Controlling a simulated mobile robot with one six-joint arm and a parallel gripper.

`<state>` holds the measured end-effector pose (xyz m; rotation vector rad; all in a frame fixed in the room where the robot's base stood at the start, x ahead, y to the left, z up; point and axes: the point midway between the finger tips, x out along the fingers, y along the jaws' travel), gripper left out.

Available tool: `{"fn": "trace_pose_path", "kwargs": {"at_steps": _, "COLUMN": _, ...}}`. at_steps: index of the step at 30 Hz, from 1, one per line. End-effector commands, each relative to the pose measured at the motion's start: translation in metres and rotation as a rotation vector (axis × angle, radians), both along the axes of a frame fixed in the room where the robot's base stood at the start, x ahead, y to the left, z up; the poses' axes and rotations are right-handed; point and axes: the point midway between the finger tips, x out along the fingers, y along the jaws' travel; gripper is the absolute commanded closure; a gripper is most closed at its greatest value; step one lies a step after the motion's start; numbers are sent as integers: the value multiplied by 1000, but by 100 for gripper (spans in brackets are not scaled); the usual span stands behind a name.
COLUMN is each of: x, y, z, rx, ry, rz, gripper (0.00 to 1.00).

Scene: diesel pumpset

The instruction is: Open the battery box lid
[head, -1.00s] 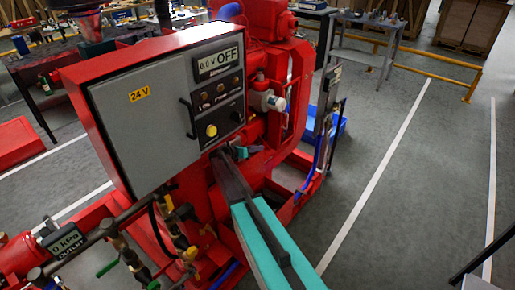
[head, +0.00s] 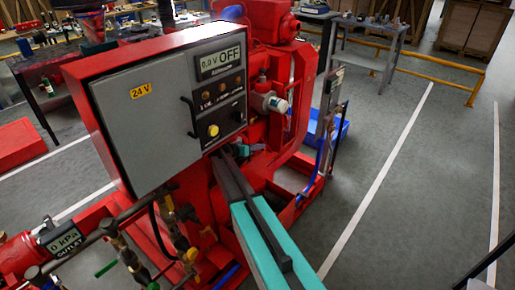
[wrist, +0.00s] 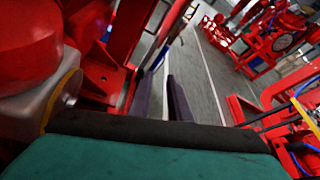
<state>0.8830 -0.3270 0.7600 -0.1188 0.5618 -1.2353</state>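A grey door (head: 145,120) with a yellow 24 V label and a black handle fronts a red cabinet on the pumpset. I cannot tell whether this door is the battery box lid; no other lid is clearly recognisable. The door looks shut. My gripper (head: 236,153) is below and right of the cabinet, near red pump parts. In the wrist view, my gripper (wrist: 165,100) shows two dark fingers with a narrow gap and floor between them. It holds nothing visible and is apart from the grey door.
A control panel (head: 221,90) reading 0.0 V OFF sits right of the door. A red frame post (wrist: 125,40) is close on the left in the wrist view. Pipes and valves (head: 125,250) crowd the lower left. The grey floor (head: 420,200) at right is clear.

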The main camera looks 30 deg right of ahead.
Motion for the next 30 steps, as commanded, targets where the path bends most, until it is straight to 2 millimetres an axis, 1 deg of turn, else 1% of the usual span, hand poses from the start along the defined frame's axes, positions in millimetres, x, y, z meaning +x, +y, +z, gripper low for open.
{"fn": "trace_pose_path", "kwargs": {"at_steps": 1, "x": -6, "y": 2, "z": 0, "rx": 0, "ry": 0, "rz": 0, "gripper": 83}}
{"fn": "trace_pose_path", "kwargs": {"at_steps": 30, "x": -85, "y": 31, "z": 8, "rx": 0, "ry": 0, "rz": 0, "gripper": 83}}
